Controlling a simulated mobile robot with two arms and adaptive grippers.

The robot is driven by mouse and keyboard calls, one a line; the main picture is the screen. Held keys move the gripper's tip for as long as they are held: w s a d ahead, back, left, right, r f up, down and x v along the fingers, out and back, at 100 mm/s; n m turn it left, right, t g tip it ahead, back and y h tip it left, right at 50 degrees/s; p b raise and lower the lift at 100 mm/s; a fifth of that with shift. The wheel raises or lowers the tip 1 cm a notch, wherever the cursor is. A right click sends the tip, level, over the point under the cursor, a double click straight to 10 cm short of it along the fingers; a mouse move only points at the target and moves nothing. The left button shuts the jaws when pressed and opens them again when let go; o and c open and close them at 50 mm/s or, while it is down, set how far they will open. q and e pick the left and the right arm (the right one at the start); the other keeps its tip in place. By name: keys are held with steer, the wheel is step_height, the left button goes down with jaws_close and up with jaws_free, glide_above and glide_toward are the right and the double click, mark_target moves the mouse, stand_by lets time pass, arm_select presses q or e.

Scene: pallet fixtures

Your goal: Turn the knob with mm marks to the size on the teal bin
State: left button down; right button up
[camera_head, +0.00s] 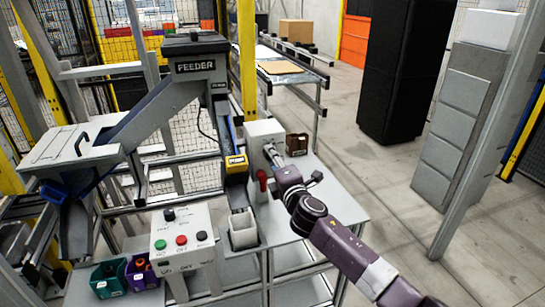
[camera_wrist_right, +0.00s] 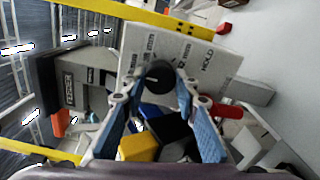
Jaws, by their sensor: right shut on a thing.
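The black knob (camera_wrist_right: 159,75) sits on a light grey panel (camera_wrist_right: 190,52) with several mm marks around it; I cannot read the sizes or the pointer's setting. In the head view the panel belongs to a grey box (camera_head: 262,131) on the bench. My right gripper (camera_head: 272,153) reaches this box, and in the wrist view its fingertips (camera_wrist_right: 161,88) close on the knob from both sides. The teal bin (camera_head: 108,279) stands at lower left with a white label, too small to read. My left gripper is out of view.
A red handle (camera_head: 262,178) stands just below the box. A yellow part (camera_head: 236,164) is on the chute left of it. A button panel (camera_head: 182,238), a purple bin (camera_head: 143,273), a white container (camera_head: 243,228) and a brown bin (camera_head: 297,144) are nearby.

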steer(key=shift+o, duration=0.2)
steer(key=shift+f+n, duration=0.1)
steer(key=shift+n, duration=0.3)
steer(key=o, duration=1.1)
steer(key=v, duration=1.2)
